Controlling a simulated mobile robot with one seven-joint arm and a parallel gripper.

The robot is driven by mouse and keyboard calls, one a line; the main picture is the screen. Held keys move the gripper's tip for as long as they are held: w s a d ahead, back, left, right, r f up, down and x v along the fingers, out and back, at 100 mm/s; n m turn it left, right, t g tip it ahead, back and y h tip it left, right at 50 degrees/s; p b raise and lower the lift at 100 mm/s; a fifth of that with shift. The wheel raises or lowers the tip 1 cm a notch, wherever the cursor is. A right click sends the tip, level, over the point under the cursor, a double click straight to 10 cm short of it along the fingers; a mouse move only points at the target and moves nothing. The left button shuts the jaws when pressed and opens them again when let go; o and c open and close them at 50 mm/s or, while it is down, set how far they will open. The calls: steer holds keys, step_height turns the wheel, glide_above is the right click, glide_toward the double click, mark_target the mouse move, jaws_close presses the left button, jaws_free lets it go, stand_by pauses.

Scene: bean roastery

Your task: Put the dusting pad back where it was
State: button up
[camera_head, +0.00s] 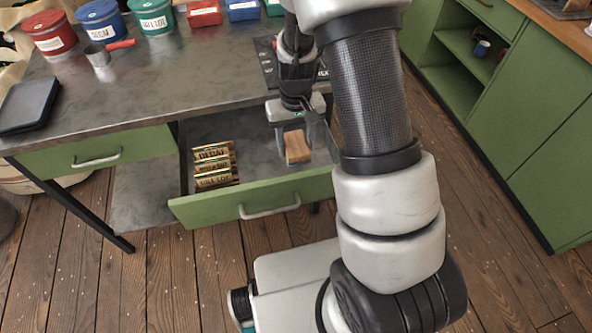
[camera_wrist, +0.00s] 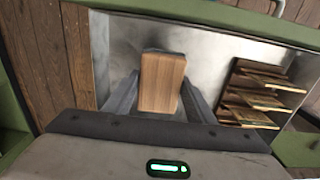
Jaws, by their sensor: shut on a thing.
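The dusting pad, seen as a block with a wooden top (camera_head: 297,146), is between the fingers of my gripper (camera_head: 294,136). My gripper is shut on it, over the right part of the open drawer (camera_head: 262,192). In the wrist view the pad (camera_wrist: 161,82) shows its wooden face between the two grey fingers (camera_wrist: 158,98). Its underside is hidden, so I cannot tell whether it touches the drawer floor.
Coloured tins (camera_head: 101,20), a metal scoop (camera_head: 98,56) and a black tray (camera_head: 28,104) stand on the worktop (camera_head: 150,85).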

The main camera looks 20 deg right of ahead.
mark_target(296, 169)
step_height(296, 169, down, 8)
steer(key=shift+r+b, duration=0.2)
steer(key=shift+b, duration=0.35)
steer(key=shift+f, duration=0.2)
steer(key=o, duration=1)
